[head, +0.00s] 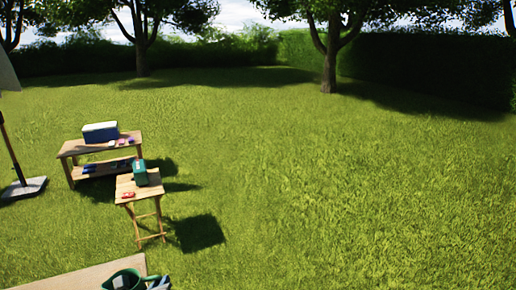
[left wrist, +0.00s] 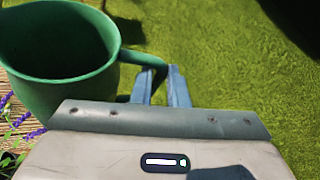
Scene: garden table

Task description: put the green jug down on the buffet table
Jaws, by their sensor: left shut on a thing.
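The green jug (head: 136,279) is at the bottom edge of the head view, over the right end of a near wooden table top (head: 75,279). It fills the upper left of the left wrist view (left wrist: 60,90), with its open mouth showing. My left gripper (head: 160,284) is just right of the jug. In the left wrist view its two blue-grey fingers (left wrist: 161,84) are shut on the jug's handle. The jug's base is hidden, so I cannot tell whether it touches the table. My right gripper is not in view.
A small folding table (head: 138,190) with a green box (head: 140,173) stands on the grass ahead. Behind it is a wooden two-level table (head: 70,148) with a blue-and-white cooler (head: 100,132). A parasol base (head: 24,188) stands left. Open lawn lies right.

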